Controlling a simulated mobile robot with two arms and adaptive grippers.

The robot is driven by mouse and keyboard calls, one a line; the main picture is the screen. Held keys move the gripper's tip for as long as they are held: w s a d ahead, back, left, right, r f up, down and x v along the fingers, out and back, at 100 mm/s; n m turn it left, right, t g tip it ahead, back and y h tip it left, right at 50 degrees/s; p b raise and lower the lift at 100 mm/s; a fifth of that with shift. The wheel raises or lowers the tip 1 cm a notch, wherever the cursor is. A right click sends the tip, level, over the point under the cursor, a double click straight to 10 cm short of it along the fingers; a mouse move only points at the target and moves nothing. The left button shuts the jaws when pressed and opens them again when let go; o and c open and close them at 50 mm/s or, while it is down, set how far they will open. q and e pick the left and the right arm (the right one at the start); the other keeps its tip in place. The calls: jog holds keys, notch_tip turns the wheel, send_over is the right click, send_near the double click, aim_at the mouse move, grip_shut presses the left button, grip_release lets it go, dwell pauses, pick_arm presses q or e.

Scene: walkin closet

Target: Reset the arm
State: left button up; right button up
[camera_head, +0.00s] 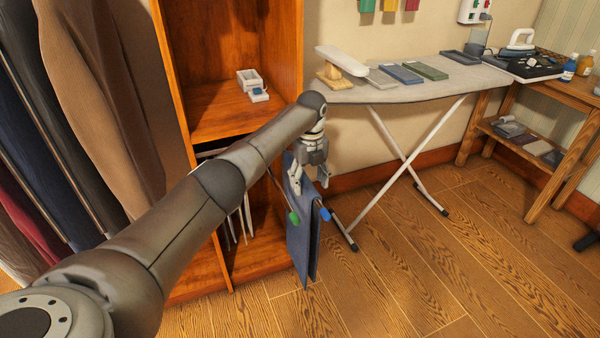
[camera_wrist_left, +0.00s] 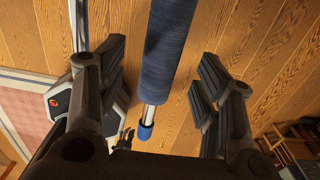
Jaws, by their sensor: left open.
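My left arm reaches from the lower left to the tall wooden closet unit. My left gripper (camera_head: 310,181) points down, with its fingers apart and empty. It is just above a dark blue cloth (camera_head: 301,238), which hangs from a rod at the front of the unit. In the left wrist view the blue cloth (camera_wrist_left: 168,50) shows between the open fingers of the gripper (camera_wrist_left: 163,85), and neither finger appears to touch it. The rod's blue end cap (camera_head: 325,214) also shows there (camera_wrist_left: 145,131). A neighbouring rod has a green end (camera_head: 294,217). My right gripper is not in view.
The wooden closet unit (camera_head: 205,107) holds a small white box (camera_head: 249,79). An ironing board (camera_head: 400,90) carries folded cloths and stands close to the right, its white legs near the cloth. A wooden side table (camera_head: 545,95) is farther right. The floor in front is clear.

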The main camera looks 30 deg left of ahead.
pick_arm(q)
jog(key=shift+r, duration=2)
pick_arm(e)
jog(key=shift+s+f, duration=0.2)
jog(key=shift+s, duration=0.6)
pick_arm(q)
jog(key=shift+r, duration=0.1)
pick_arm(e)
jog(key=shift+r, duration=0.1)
